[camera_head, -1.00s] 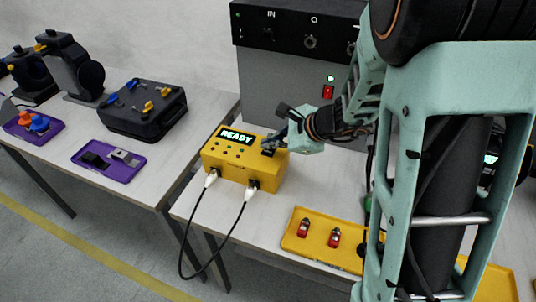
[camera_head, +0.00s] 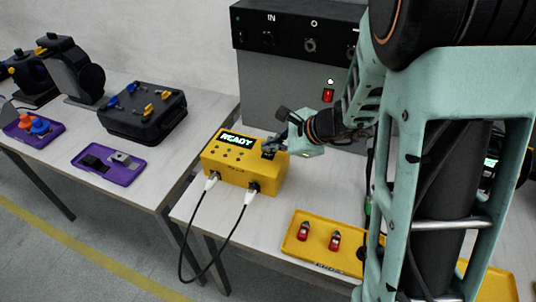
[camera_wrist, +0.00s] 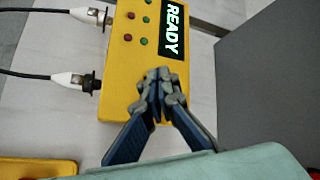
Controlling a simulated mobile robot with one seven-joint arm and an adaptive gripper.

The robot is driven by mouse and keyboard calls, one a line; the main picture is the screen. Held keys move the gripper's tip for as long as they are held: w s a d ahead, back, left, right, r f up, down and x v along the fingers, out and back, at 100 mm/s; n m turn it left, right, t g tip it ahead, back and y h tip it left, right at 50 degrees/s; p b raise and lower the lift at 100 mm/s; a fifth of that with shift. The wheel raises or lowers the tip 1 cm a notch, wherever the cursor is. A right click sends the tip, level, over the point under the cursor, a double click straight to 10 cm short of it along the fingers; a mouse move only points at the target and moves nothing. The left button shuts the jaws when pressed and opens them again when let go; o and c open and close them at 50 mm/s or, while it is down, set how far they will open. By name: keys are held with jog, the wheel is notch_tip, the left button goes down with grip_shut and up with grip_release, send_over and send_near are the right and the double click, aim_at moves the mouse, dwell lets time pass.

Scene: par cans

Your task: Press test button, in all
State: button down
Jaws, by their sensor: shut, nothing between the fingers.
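The yellow tester box (camera_head: 224,169) stands on the near table, and its display (camera_head: 237,140) reads READY. The box also shows in the wrist view (camera_wrist: 117,97), with small red and green dots beside the display. My gripper (camera_head: 270,149) is shut and empty at the right end of the box's top. In the wrist view my closed fingertips (camera_wrist: 160,82) are over the box face just below the display. I cannot make out the test button; the fingers may hide it. Whether the tips touch the box is unclear.
Two cables with white plugs (camera_head: 249,196) run from the box's front. A yellow tray (camera_head: 310,257) with red-bodied connectors lies to the right. A grey cabinet (camera_head: 285,85) stands behind. The left table holds a black case (camera_head: 143,112) and purple trays (camera_head: 126,174).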

aim_at(270, 156)
jog(key=shift+f, duration=0.15)
jog(key=shift+f+b, duration=0.3)
jog(key=shift+b, duration=0.35)
jog(key=shift+f+b, duration=0.35)
jog(key=shift+b, duration=0.1)
dwell(0.5)
jog(key=shift+r, duration=0.15)
jog(key=shift+r+p, duration=0.5)
jog(key=shift+r, duration=0.15)
jog(key=shift+r, duration=0.1)
notch_tip(270, 156, up, 5)
jog(key=p, duration=0.4)
dwell(0.9)
